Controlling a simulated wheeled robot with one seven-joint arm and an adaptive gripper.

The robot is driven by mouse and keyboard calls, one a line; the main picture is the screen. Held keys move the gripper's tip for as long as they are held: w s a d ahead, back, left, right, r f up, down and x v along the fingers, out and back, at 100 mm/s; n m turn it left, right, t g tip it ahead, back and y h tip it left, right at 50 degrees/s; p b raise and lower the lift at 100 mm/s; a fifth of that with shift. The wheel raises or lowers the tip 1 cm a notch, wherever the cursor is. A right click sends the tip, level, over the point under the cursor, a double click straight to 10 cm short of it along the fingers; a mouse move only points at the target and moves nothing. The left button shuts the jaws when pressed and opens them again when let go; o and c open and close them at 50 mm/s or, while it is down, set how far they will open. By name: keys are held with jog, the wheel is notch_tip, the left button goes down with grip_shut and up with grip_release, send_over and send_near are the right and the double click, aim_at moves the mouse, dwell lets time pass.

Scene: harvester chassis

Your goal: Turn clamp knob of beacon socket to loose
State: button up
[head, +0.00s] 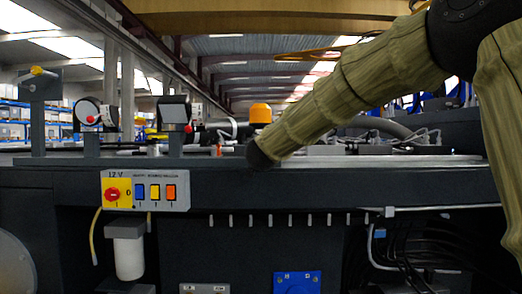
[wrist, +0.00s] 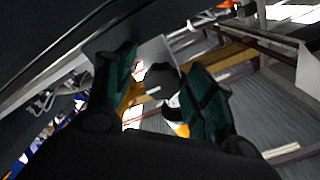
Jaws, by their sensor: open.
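An orange beacon (head: 261,113) stands upright on the deck behind the front rail in the head view. In the wrist view a dark round knob (wrist: 161,78) with a pale line across its face shows between the fingers of my gripper (wrist: 158,72). It looks like the clamp knob; the fingers stand apart on either side, and I cannot tell whether they touch it. Orange-yellow parts (wrist: 131,100) beside the knob are partly covered by the left finger. In the head view my sleeved arm crosses from the right, and my gripper is hidden there. The socket is not clearly visible.
The dark chassis rail (head: 230,178) runs across the front. A switch panel (head: 146,191) with a red knob on yellow hangs on it at left. Cables (head: 420,245) hang at lower right.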

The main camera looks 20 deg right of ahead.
jog(key=shift+s, duration=0.1)
jog(key=v, duration=1.1)
jog(key=shift+s, duration=0.25)
jog(key=shift+s+a, duration=0.15)
jog(key=shift+s, duration=0.05)
jog(key=shift+w, duration=0.1)
dwell(0.4)
